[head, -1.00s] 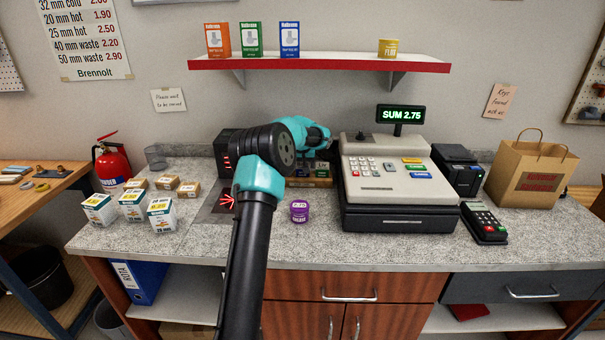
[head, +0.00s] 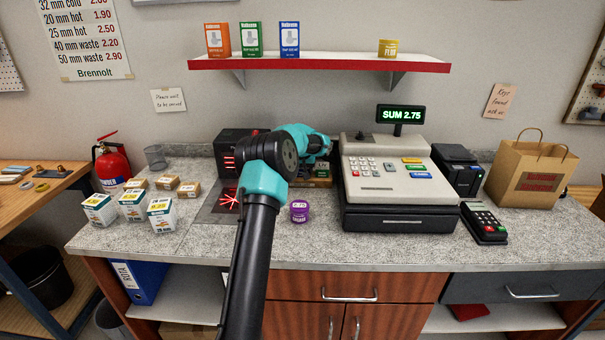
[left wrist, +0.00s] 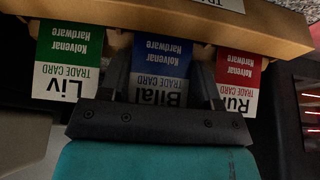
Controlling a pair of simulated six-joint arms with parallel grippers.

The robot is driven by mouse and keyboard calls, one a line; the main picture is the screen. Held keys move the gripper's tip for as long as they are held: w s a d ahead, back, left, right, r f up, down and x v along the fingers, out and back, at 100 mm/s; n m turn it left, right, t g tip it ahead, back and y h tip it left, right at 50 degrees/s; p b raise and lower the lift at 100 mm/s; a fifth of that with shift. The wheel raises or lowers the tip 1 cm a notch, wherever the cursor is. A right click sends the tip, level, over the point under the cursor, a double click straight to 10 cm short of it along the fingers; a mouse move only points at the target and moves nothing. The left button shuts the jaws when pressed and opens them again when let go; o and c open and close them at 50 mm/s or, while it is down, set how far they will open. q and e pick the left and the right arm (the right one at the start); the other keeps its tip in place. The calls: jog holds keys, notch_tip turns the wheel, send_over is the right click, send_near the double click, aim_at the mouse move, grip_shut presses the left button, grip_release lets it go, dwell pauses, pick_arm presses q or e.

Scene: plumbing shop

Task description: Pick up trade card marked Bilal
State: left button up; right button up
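The trade card marked Bilal (left wrist: 160,62) is blue and white. It shows upside down in the left wrist view, in a brown card box (left wrist: 230,30), between a green card marked Liv (left wrist: 65,60) and a red card (left wrist: 238,75) whose name is partly hidden. My left gripper (left wrist: 160,75) is open, with one dark finger on each side of the Bilal card. I cannot tell whether the fingers touch it. The gripper's body hides the card's near end. In the head view the left gripper (head: 318,150) is over the box, left of the till. My right gripper is not in view.
The till (head: 390,180) stands close to the gripper's right. A black scanner unit (head: 232,150) stands to its left. A purple tub (head: 299,211) is in front of the box. Small boxes (head: 130,205) stand at left; a red-edged shelf (head: 320,65) hangs above.

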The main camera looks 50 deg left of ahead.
pick_arm(q)
jog(key=shift+c, duration=1.2)
jog(key=shift+r, duration=1.8)
jog(key=s+d+r, duration=0.1)
jog(key=s+d, duration=0.9)
jog(key=d, duration=0.2)
jog(key=shift+s+r, duration=0.2)
jog(key=shift+s, duration=0.1)
